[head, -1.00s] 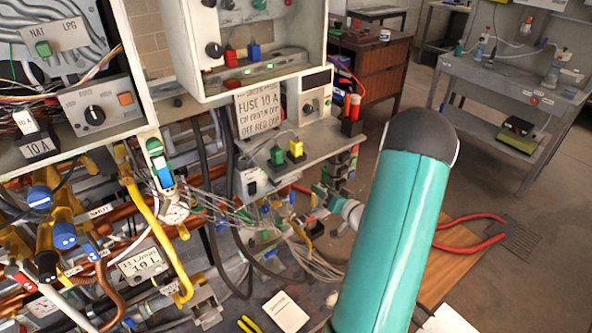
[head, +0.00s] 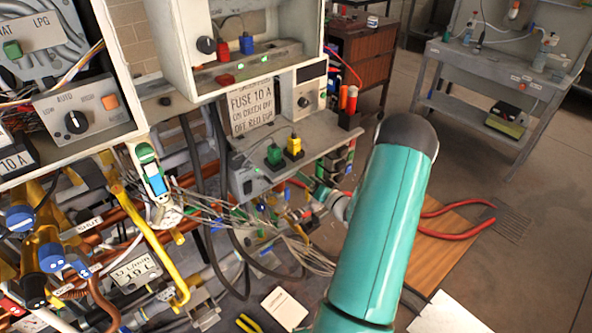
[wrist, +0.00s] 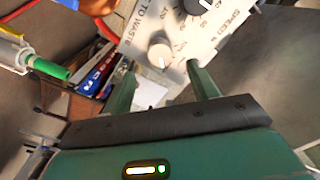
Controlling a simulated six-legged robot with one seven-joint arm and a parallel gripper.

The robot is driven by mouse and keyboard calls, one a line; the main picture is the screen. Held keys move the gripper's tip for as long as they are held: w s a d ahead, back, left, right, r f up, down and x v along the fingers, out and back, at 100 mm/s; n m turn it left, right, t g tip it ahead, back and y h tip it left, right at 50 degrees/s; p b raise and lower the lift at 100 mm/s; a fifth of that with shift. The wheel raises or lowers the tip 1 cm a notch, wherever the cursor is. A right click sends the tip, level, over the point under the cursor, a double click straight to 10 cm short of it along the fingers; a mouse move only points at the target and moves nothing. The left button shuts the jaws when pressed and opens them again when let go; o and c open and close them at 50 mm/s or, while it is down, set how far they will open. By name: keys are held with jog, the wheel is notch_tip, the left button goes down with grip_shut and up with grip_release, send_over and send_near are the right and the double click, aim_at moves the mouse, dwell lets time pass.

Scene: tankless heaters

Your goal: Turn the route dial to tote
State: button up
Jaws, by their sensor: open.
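In the wrist view a pale panel (wrist: 190,38) carries lettering that reads "TO WASTE" and "SPEED". A light grey round knob (wrist: 160,57) with a pale pointer mark sits by the "TO WASTE" lettering. A darker knob (wrist: 196,5) is cut by the top edge near a number scale. My gripper (wrist: 161,72) is open, its two green fingers apart, with the grey knob seen between and just beyond the tips. The fingers look clear of it, though the exact gap is hard to judge.
In the wrist view a green-tipped tube (wrist: 50,68) and a rack of coloured tools (wrist: 95,75) lie left. Open floor lies farther right.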

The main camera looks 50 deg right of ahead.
jog(key=w, duration=0.6)
jog(key=shift+d, duration=0.3)
jog(key=shift+w, duration=0.1)
jog(key=c, duration=1)
